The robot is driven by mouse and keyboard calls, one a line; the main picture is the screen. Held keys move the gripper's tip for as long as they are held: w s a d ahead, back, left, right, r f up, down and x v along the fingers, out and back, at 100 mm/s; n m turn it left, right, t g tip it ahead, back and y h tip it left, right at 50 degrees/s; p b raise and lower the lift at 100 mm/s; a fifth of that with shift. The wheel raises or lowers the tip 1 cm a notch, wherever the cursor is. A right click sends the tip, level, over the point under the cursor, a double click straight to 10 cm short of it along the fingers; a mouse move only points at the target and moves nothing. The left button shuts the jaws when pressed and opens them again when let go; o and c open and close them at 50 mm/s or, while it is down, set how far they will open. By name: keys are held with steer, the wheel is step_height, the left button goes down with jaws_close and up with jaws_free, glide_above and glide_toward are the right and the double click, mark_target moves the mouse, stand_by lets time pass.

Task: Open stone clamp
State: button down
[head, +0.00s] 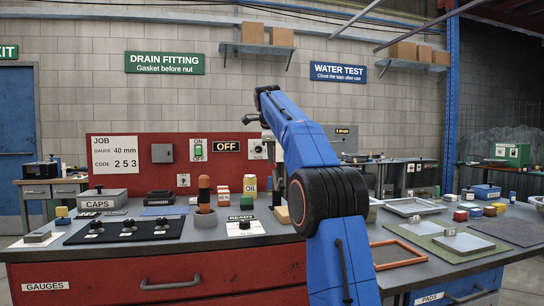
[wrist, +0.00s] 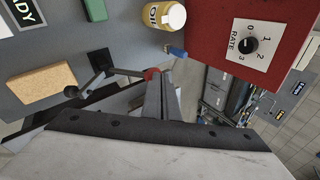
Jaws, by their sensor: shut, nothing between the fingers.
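In the wrist view, a small metal lever device with a black base (wrist: 99,57) stands on the grey bench top. Its thin rod (wrist: 125,71) runs right toward a red tip (wrist: 151,73). It may be the stone clamp; I cannot tell for sure. No stone can be made out in it. My gripper (wrist: 160,78) is shut and empty, its grey fingers pointing at the red tip. Whether they touch it is unclear. In the head view my blue arm hides the gripper and the bench area behind it.
A tan block (wrist: 42,91), a green block (wrist: 96,10) and an OIL can (wrist: 164,16) lie close by. A red panel with a RATE dial (wrist: 250,45) stands at right.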

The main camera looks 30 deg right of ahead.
steer(key=shift+w+d+f, duration=0.2)
steer(key=shift+w+f, duration=0.15)
steer(key=shift+w, duration=0.3)
steer(key=shift+w+d+f, duration=0.15)
steer(key=shift+w+f, duration=0.2)
steer(key=shift+w, duration=0.3)
steer(key=shift+w+d+f, duration=0.2)
steer(key=shift+w+f, duration=0.15)
steer(key=shift+w, duration=0.3)
